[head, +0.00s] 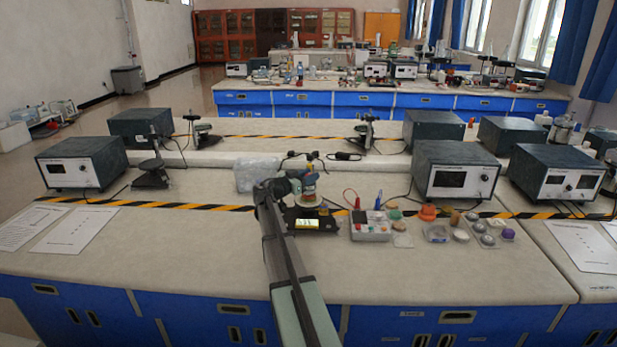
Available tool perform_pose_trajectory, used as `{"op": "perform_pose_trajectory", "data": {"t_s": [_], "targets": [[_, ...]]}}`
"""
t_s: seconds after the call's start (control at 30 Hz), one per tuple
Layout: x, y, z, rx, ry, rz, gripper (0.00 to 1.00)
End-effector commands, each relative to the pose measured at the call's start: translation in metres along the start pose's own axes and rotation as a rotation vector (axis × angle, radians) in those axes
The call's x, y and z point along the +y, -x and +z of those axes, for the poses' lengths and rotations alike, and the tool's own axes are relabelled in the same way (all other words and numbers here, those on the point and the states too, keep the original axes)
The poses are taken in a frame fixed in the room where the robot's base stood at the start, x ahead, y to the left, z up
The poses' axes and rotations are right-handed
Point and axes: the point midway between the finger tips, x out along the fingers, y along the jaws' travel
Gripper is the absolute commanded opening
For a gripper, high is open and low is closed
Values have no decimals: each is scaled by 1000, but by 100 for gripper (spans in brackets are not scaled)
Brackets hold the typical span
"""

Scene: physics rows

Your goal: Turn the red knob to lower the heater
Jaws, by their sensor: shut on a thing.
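My arm reaches up from the bottom middle, and my gripper (298,186) is at a small apparatus on the near bench. Just below is a round piece with a pale rim (309,204), perhaps part of the heater. The heater's height is unclear at this size.
A clear plastic box (256,174) stands left of the gripper. A grey panel with leads (370,226) and several small coloured parts, including an orange one (427,212), lie to the right. A power supply (457,172) stands further right. The bench front is clear.

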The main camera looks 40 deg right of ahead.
Motion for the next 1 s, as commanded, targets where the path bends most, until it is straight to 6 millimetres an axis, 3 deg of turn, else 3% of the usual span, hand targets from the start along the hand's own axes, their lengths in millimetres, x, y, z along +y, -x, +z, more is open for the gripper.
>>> {"op": "perform_pose_trajectory", "data": {"t_s": [0.2, 0.23, 0.4, 0.77, 1.0], "targets": [[0, 0, 0, 1, 0, -1, 6], [0, 0, 0, 1, 0, -1, 39], [0, 0, 0, 0, 0, -2, 54], [0, 6, 0, 0, 0, -2, 54], [1, 43, 0, 0, 0, -4, 54]]}}
